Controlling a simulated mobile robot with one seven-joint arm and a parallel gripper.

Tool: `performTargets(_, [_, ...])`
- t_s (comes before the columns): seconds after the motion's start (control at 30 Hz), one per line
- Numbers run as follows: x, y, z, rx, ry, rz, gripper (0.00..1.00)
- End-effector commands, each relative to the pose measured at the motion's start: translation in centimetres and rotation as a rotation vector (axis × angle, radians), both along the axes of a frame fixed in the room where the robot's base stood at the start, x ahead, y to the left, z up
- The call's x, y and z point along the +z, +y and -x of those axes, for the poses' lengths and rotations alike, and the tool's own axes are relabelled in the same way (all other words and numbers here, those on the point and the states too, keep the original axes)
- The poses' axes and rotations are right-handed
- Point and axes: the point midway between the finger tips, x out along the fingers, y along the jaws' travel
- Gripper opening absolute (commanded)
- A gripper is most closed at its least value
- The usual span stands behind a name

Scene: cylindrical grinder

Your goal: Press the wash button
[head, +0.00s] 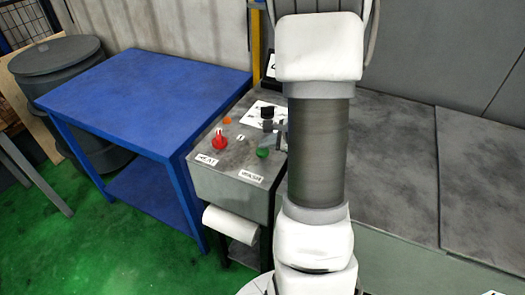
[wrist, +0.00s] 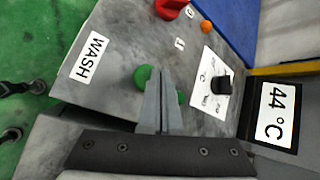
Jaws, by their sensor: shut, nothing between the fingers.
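The green button (head: 262,152) is on the sloping top of a grey control box (head: 222,179), near its front edge by the label reading WASH (head: 251,176). In the wrist view the green button (wrist: 142,76) is partly covered by my gripper (wrist: 160,72), with green showing on both sides of the fingers. My gripper is shut and empty, its fingers over the button. I cannot tell whether the tips touch it. In the head view my arm hides much of the gripper. The WASH label (wrist: 90,57) is left of the fingers in the wrist view.
A red knob (head: 219,141) by a HEAT label, an orange light (head: 227,121) and a black knob (head: 267,112) share the panel. A display reading 44 °C (wrist: 275,115) stands behind it. A blue table (head: 150,95) adjoins on the left.

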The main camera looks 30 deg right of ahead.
Motion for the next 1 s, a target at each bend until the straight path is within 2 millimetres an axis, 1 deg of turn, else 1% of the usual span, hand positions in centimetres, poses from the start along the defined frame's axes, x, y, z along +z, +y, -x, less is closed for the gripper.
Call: performTargets(1.0, [-0.74, 0.01, 0.01, 0.001, 0.000, 0.001, 0.00])
